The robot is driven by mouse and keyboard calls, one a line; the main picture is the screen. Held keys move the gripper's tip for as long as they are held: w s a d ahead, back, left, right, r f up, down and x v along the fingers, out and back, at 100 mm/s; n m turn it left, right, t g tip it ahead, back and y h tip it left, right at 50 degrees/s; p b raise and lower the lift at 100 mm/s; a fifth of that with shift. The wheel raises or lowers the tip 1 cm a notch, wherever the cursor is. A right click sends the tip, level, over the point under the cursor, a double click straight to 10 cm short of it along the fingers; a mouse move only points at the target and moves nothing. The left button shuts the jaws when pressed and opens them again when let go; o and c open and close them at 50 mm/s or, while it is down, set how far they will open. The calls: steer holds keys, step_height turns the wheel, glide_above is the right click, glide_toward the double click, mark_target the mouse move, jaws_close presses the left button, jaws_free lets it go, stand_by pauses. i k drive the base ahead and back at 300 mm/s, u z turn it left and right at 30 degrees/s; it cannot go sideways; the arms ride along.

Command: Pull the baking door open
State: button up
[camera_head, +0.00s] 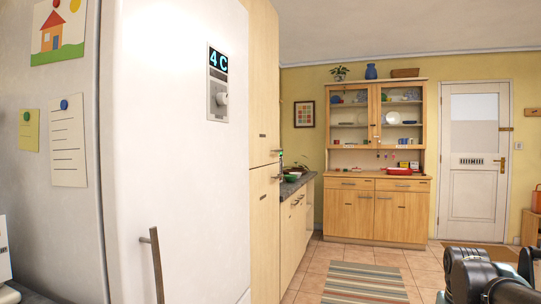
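No oven or other door that I can identify as the baking door shows in the head view. Part of my dark arm shows at the bottom right corner, over the tiled floor. I cannot make out gripper fingers there, and nothing held is visible.
A white fridge (170,130) with a long handle (156,264) stands close on the left. Beyond it are tall wooden cupboards (264,90) and a counter (291,186). A glass-fronted dresser (376,215) and a white door (474,190) stand behind. A striped rug (365,283) lies on open floor.

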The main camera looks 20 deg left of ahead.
mark_target(263, 49)
steer(key=u, duration=0.35)
steer(key=i, duration=1.4)
steer(key=u, duration=0.35)
